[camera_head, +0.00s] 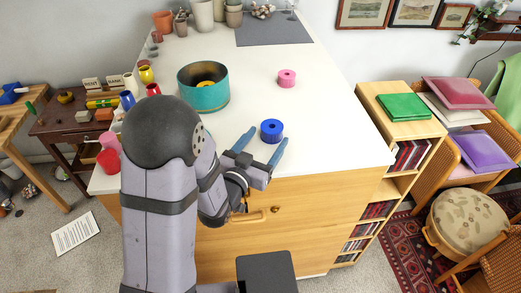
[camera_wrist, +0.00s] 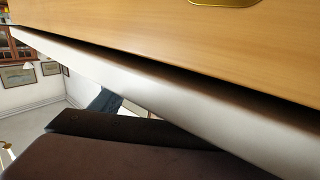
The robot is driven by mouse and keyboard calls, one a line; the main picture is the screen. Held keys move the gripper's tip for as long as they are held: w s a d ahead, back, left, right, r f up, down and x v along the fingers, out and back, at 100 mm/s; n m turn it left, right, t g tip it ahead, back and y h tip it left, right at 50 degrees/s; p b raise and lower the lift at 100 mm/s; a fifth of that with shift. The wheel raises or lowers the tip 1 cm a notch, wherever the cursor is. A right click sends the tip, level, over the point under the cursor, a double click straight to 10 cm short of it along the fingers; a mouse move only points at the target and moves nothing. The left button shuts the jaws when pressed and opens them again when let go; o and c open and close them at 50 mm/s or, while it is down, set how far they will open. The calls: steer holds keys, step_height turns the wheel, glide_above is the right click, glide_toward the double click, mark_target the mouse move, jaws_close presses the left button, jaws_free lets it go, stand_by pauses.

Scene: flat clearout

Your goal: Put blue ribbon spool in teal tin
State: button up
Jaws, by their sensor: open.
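The blue ribbon spool (camera_head: 271,130) stands on the white top near its front edge, with its hole facing up. The teal tin (camera_head: 204,98) is a round open tin farther back and to the left, and a yellow spool (camera_head: 206,84) shows inside it. My gripper (camera_head: 262,146) is open at the front edge of the top. Its two blue fingers point toward the blue spool, one at each side of its near part. I cannot tell whether they touch it. The wrist view shows neither the spool nor the tin.
A pink spool (camera_head: 287,78) stands behind the blue one. Several small coloured vases and pots line the left edge. A grey mat (camera_head: 272,28) lies at the back. The right part of the white top (camera_head: 335,125) is clear. The wrist view shows a wooden drawer front (camera_wrist: 230,35).

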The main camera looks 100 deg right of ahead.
mark_target(269, 136)
steer(key=shift+w+a+r+p, duration=0.15)
steer(key=shift+w+a+p, duration=0.15)
steer(key=shift+a+p, duration=0.35)
steer(key=p, duration=0.4)
steer(key=shift+w+a, duration=0.25)
steer(key=shift+w, duration=0.05)
steer(key=shift+w+a+p, duration=0.2)
steer(key=shift+a+p, duration=0.15)
steer(key=shift+p, duration=0.45)
steer(key=shift+o, duration=0.3)
